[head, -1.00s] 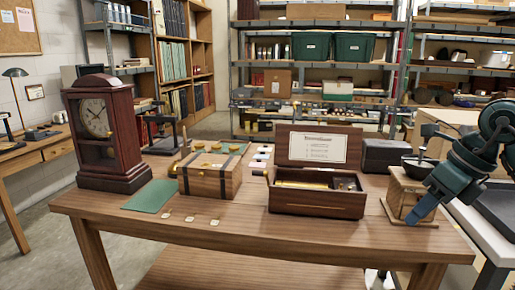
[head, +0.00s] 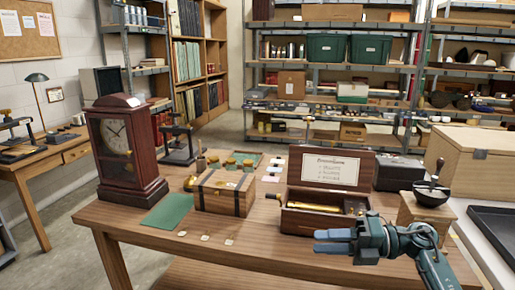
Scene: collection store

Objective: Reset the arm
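My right gripper (head: 334,242) is in front of the open music box at the table's front right. Its blue fingers point left, and nothing shows held between them. They lie close together, and I cannot tell whether a gap separates them. My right arm comes in from the lower right and hides part of the table's front edge. The open music box (head: 300,222) has a paper label inside its lid and a brass cylinder. A wooden coffee grinder (head: 424,212) with a black bowl stands upright right of the gripper, apart from it. My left gripper is not in view.
On the wooden table (head: 265,255) stand a mantel clock (head: 117,140), a banded wooden chest (head: 222,196) and a dark box (head: 398,172). A green mat (head: 167,213) lies near the clock. A large wooden crate (head: 480,155) and black tray (head: 495,228) are at right.

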